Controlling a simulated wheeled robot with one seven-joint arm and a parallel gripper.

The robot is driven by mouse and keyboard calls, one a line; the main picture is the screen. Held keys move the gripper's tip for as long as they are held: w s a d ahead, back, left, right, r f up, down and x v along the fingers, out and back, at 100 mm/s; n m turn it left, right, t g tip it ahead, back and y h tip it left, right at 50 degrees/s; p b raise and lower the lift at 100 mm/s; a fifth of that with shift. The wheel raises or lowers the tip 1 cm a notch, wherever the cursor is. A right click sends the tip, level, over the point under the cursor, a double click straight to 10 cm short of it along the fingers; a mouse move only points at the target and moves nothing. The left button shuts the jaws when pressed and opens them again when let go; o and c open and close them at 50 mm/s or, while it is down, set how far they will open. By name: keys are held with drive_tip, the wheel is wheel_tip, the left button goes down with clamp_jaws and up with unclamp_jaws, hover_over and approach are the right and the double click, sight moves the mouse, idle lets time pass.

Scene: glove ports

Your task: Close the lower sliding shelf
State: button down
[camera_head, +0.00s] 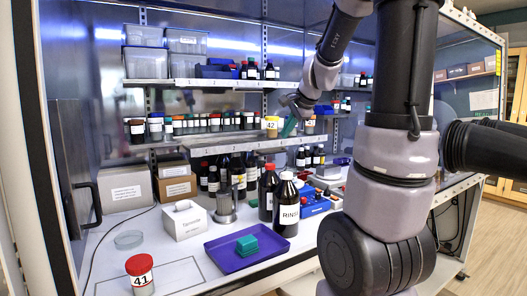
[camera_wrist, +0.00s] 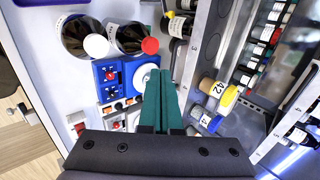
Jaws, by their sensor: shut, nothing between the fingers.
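The lower sliding shelf (camera_head: 235,149) is a pale metal shelf with numbered places on its front edge. It sits below the fixed upper shelf, and its middle-right part stands out toward me. A jar labelled 42 (camera_head: 271,127) stands near its right part. In the wrist view, the shelf edge (camera_wrist: 197,50) runs beside my gripper, and jar 42 (camera_wrist: 217,92) is to its right. My gripper (camera_head: 289,128) has teal fingers and is near the shelf's front. Its fingers (camera_wrist: 160,74) are together and empty. I cannot tell whether they touch the shelf.
Dark bottles, including a large one (camera_head: 286,205), stand below the shelf. A purple tray (camera_head: 215,262) with a teal block, a white box (camera_head: 184,220) and jar 41 (camera_head: 140,274) are on the worktop. A blue device (camera_wrist: 118,76) lies left of my fingers. The upper shelf (camera_head: 215,83) is above.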

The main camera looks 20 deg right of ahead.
sight(265, 144)
drive_tip(key=x, duration=0.4)
drive_tip(key=w+x, duration=0.1)
drive_tip(key=x, duration=0.3)
drive_tip(key=r+x, duration=0.1)
drive_tip(key=x, duration=0.3)
drive_tip(key=shift+w+a, duration=0.15)
drive_tip(key=shift+w, duration=0.6)
drive_tip(key=shift+a, duration=0.1)
